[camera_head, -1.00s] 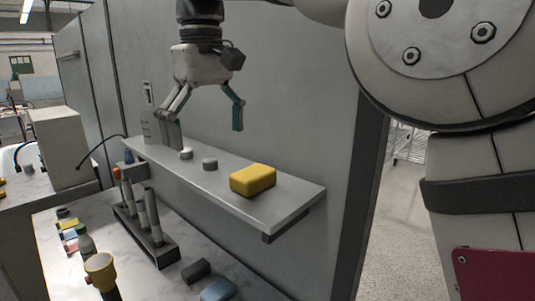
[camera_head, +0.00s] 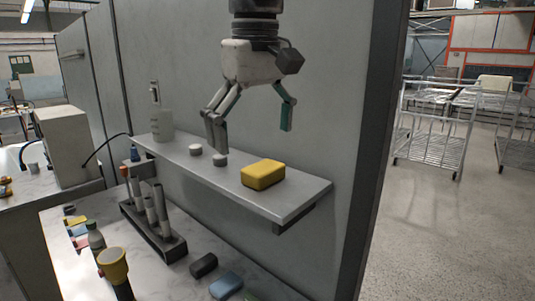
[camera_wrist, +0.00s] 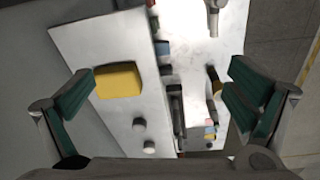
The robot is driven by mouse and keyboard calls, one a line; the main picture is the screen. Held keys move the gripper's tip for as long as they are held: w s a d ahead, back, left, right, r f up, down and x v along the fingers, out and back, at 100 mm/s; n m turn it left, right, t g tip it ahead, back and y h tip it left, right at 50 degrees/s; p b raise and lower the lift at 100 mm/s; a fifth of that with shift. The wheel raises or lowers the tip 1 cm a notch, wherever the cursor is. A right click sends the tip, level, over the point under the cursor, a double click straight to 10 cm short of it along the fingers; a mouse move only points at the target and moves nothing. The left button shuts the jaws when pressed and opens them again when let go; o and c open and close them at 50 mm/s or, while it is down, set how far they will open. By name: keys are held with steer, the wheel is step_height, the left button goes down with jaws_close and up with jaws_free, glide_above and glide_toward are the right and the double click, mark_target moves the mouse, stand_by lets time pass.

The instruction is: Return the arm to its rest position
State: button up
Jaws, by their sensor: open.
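My gripper (camera_head: 250,128) is open and empty. In the head view it hangs above the wall shelf (camera_head: 300,190), fingers pointing down and spread apart. In the wrist view my gripper (camera_wrist: 160,95) shows its two green-padded fingers at left and right with a wide gap. A yellow block (camera_head: 262,174) lies on the shelf below and slightly right of the fingers; it also shows in the wrist view (camera_wrist: 118,81), close to the left finger in the picture. Whether they touch cannot be told there; in the head view they are apart.
Two small round knobs (camera_head: 220,160) and a clear pump bottle (camera_head: 161,115) stand on the shelf. Below, a counter holds a dark rack (camera_head: 160,238) of tubes, a yellow-topped item (camera_head: 113,266) and several small blocks. Wire carts (camera_head: 432,130) stand on open floor at right.

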steer(key=s+d+f+m+t, duration=0.1)
steer(key=s+d+f+m, duration=0.1)
steer(key=s+d, duration=0.35)
steer(key=s+d+f+m+t, duration=0.1)
steer(key=s+d+f+m, duration=0.15)
steer(key=d, duration=0.55)
steer(key=s+d+f+m+t, duration=0.2)
steer(key=s+d+f+m, duration=0.1)
steer(key=s+d+f, duration=0.4)
step_height(320, 180, down, 3)
steer(key=shift+s+d+r, duration=0.1)
steer(key=shift+s+d, duration=0.15)
steer(key=shift+s, duration=0.95)
